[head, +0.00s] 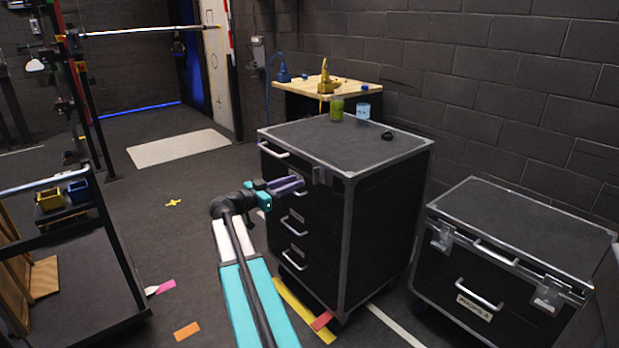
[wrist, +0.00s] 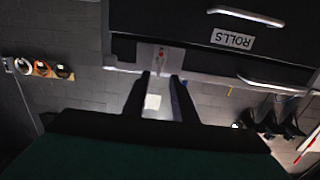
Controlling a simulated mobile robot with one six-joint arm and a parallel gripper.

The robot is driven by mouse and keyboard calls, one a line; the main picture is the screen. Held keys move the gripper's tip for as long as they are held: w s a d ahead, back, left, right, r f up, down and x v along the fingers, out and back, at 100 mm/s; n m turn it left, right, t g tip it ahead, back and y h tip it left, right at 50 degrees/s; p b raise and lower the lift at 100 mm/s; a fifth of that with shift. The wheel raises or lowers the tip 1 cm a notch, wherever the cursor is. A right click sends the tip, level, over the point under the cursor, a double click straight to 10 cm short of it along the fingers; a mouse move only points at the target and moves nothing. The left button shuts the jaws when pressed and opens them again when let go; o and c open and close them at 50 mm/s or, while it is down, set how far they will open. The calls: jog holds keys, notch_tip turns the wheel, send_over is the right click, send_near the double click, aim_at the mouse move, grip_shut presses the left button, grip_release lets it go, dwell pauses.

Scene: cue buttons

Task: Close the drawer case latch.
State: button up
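The black drawer case (head: 385,200) with metal edges stands in the middle of the head view. Its grey latch (head: 319,174) sits at the top of the front, near the right corner. The wrist view, upside down, shows the latch plate (wrist: 157,57) with a small red mark. My gripper (head: 301,185) is just in front of the latch in the head view. The latch's exact position is unclear.
A green jar (head: 336,109), a clear blue-labelled cup (head: 362,112) and a small black object (head: 387,135) stand on the case. A second case (head: 520,235) stands at right. A wooden-topped bench (head: 300,88) is behind.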

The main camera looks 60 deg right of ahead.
aim_at(314, 175)
jog(key=x, duration=0.8)
grip_shut()
jog(key=shift+s+a, duration=0.15)
jog(key=shift+a, duration=0.2)
jog(key=shift+d, duration=0.35)
